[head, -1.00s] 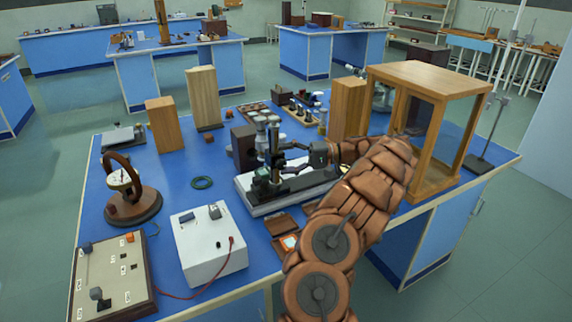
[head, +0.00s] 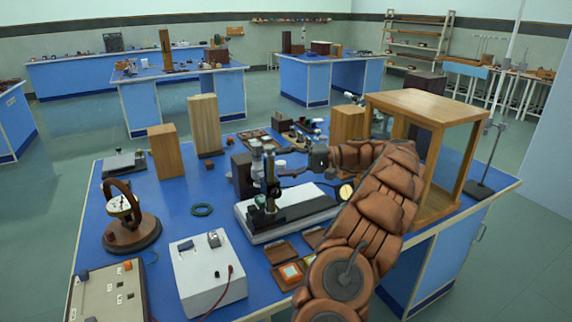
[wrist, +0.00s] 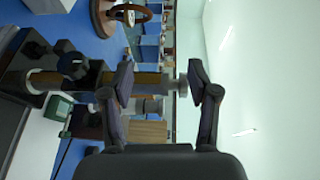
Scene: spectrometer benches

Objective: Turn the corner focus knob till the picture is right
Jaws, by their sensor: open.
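The microscope-like instrument has a dark upright column (head: 269,172) and a white base (head: 246,230) with a black bed, in the middle of the near bench. My gripper (head: 284,172) is just right of the column's upper part, pointing left. In the wrist view my gripper (wrist: 160,78) is open, its two fingers spread. A brass-coloured tube (wrist: 150,79) with pale rings shows between and beyond the fingers; I cannot tell whether they touch it. A dark knob (wrist: 72,65) sits left of the fingers, outside them. I cannot tell which part is the corner focus knob.
A wooden frame case (head: 425,105) stands right of my arm. A white box (head: 208,275) and a round dial instrument (head: 130,220) stand at the front left. Wooden blocks (head: 204,125) stand behind.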

